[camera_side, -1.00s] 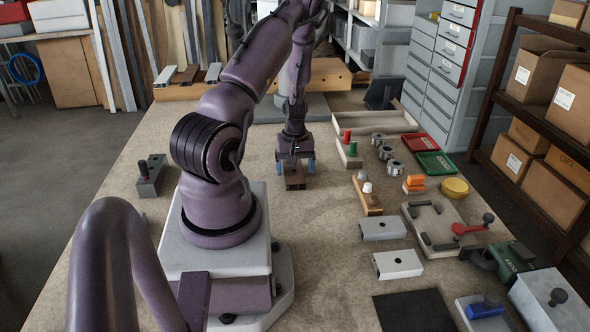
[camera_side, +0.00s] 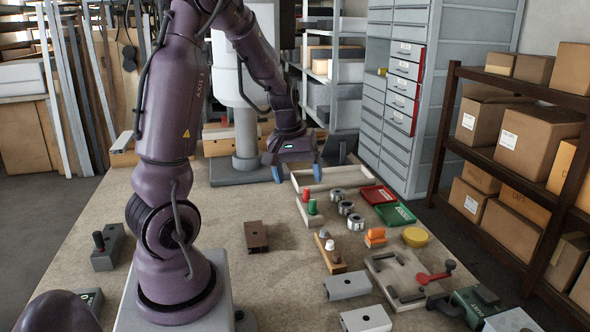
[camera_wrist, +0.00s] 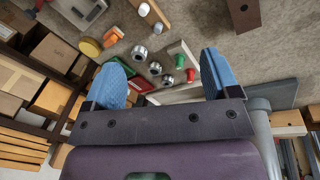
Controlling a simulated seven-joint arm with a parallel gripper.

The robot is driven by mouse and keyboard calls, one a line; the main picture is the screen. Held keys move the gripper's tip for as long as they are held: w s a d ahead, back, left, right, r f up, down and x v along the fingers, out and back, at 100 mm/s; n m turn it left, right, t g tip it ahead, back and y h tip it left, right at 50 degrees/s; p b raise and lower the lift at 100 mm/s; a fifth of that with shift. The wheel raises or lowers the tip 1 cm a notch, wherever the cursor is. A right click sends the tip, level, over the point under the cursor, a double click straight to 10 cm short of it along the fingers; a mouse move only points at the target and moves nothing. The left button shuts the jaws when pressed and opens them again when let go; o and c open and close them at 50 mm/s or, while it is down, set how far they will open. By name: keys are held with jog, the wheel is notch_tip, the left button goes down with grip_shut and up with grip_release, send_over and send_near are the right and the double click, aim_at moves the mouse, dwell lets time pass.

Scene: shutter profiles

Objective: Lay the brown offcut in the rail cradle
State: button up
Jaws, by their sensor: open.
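The brown offcut (camera_side: 256,236) is a short dark-brown block with a hole in its face. It lies on the bench right of my arm's base, and part of it shows at the top of the wrist view (camera_wrist: 244,12). My gripper (camera_side: 297,172) is raised, open and empty, beyond and apart from the offcut. Its two blue fingers are spread wide in the wrist view (camera_wrist: 160,70). A wooden piece with pale bars on it, perhaps the rail cradle (camera_side: 122,158), shows at the back left, partly hidden by my arm. I cannot tell for sure.
A shallow tray (camera_side: 328,180) stands at the back right. Metal rings (camera_side: 345,208), red (camera_side: 377,195) and green (camera_side: 396,216) trays and a yellow disc (camera_side: 416,237) are on the right. The bench around the offcut is clear.

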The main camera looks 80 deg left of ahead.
jog(key=d+r+m+t, duration=0.1)
jog(key=d+r+m, duration=0.4)
jog(key=d, duration=0.5)
jog(key=s+d+r+m+t, duration=0.1)
jog(key=d+r+m, duration=0.4)
jog(key=d, duration=0.5)
jog(key=shift+s+r+t, duration=0.25)
jog(key=shift+r+t, duration=0.05)
jog(key=shift+r, duration=0.6)
jog(key=shift+o, duration=0.4)
jog(key=s+d+m, duration=0.1)
jog(key=d, duration=0.1)
jog(key=s+d+r+m+t, duration=0.1)
jog(key=s, duration=0.1)
jog(key=shift+s+d+r+m, duration=0.1)
jog(key=shift+s+d+m, duration=0.1)
jog(key=shift+d+m, duration=0.2)
jog(key=shift+a, duration=0.1)
